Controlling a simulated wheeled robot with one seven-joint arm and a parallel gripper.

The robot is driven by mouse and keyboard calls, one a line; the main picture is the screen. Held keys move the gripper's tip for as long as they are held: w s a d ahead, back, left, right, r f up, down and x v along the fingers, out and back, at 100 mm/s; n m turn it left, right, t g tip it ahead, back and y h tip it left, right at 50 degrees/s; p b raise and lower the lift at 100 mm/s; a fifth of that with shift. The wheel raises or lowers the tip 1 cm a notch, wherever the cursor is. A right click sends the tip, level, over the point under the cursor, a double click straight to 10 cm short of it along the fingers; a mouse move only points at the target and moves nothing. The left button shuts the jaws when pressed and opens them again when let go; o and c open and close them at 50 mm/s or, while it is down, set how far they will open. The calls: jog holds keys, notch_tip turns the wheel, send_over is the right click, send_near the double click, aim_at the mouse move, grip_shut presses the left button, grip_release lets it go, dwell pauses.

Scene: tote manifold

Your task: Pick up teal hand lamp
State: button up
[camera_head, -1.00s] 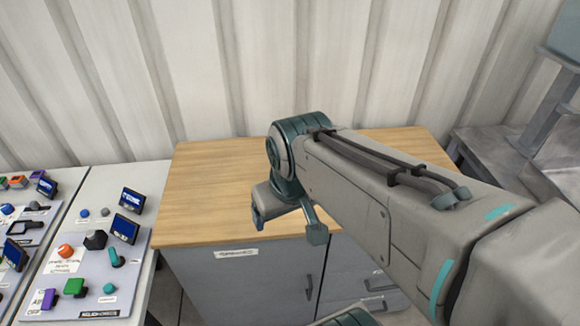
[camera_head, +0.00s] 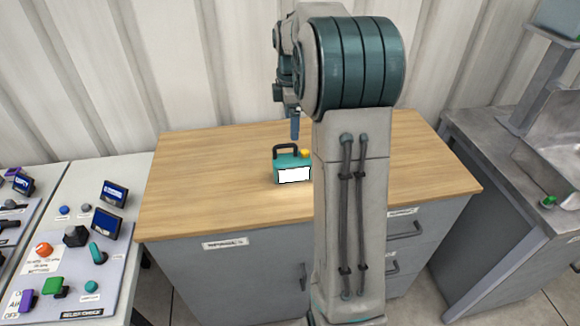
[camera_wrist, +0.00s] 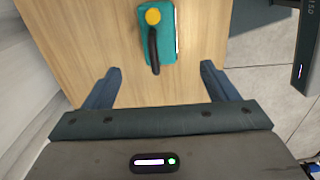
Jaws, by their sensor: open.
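The teal hand lamp (camera_head: 291,162) stands upright on the wooden top of a grey cabinet in the head view. It has a black handle on top, a yellow part at its right end and a white panel on its front. In the wrist view the lamp (camera_wrist: 168,30) is seen from above, beyond my fingertips and between their lines. My gripper (camera_wrist: 157,75) is open and empty. In the head view one finger (camera_head: 295,124) shows above and behind the lamp; the rest of the gripper is mostly hidden by my arm.
The wooden worktop (camera_head: 200,190) is otherwise clear where it shows. A control panel (camera_head: 80,255) with coloured knobs and small screens stands on the left bench. A grey metal sink bench (camera_head: 500,140) is at the right. A corrugated wall is behind.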

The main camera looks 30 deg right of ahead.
aim_at(292, 158)
notch_tip(292, 158, down, 14)
jog(key=shift+w+d+p, duration=0.15)
jog(key=shift+p, duration=0.9)
jog(key=c, duration=1.3)
